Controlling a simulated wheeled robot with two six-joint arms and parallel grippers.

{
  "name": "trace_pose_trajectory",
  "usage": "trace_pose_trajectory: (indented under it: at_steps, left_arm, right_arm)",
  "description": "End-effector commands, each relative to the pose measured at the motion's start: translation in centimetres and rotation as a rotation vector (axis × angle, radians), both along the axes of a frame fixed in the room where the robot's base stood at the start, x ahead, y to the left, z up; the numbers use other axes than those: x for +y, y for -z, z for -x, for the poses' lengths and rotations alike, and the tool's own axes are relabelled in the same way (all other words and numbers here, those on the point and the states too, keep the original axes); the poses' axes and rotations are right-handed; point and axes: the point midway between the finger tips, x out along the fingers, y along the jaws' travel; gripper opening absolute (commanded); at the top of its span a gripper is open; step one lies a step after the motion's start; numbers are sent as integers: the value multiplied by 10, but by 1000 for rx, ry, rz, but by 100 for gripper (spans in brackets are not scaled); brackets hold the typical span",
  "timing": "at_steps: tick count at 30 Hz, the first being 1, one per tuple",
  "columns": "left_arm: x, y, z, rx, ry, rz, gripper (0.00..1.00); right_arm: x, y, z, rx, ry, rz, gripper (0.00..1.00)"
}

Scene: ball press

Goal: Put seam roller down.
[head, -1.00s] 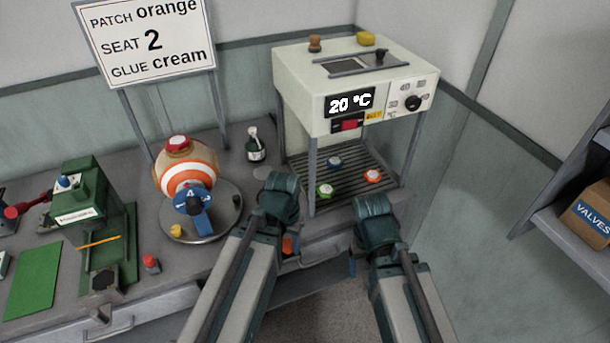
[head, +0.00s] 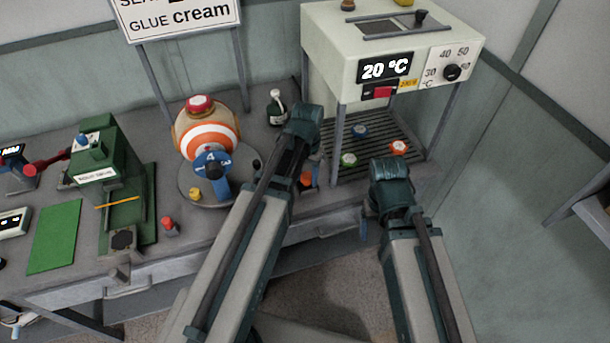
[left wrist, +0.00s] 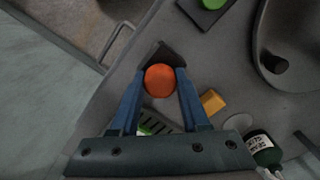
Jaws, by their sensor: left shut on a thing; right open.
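My left gripper (head: 303,165) is over the bench in front of the press, right of the turntable. In the left wrist view its two blue fingers (left wrist: 160,76) are shut on an orange, round-ended thing, which I take as the seam roller (left wrist: 160,82). It also shows as a bit of orange in the head view (head: 306,180). A dark flat piece shows just past the fingertips; I cannot tell whether it belongs to the roller or the bench. Whether the roller touches the bench is unclear. My right gripper (head: 390,190) is near the bench's front edge, fingertips hidden.
The ball (head: 207,140) sits on the turntable (head: 192,185). A dark bottle (head: 277,108) stands behind my left gripper. The press (head: 390,50) has coloured knobs on its slatted base. A yellow block (left wrist: 212,102) lies near the left fingers. A green machine (head: 105,165) stands left.

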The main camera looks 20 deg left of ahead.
Motion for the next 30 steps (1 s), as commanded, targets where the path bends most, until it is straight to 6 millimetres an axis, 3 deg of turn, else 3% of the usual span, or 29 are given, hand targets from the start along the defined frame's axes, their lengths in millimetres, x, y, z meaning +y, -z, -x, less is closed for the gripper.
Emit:
trace_pose_trajectory:
  at_steps: [8,12,15,28,29,30]
  left_arm:
    - [3,3,-25,0,0,0,0]
    - [4,31,-20,0,1,0,0]
    - [4,39,-20,0,2,0,0]
    - [5,42,-20,0,2,0,0]
    - [5,42,-20,0,2,0,47]
    - [5,40,-20,0,2,0,55]
  right_arm:
    - [0,3,0,0,0,0,76]
    - [0,31,0,0,0,0,76]
    - [0,39,0,0,0,0,76]
    - [0,42,0,0,0,0,76]
    - [0,42,0,0,0,0,76]
    - [0,40,0,0,0,0,76]
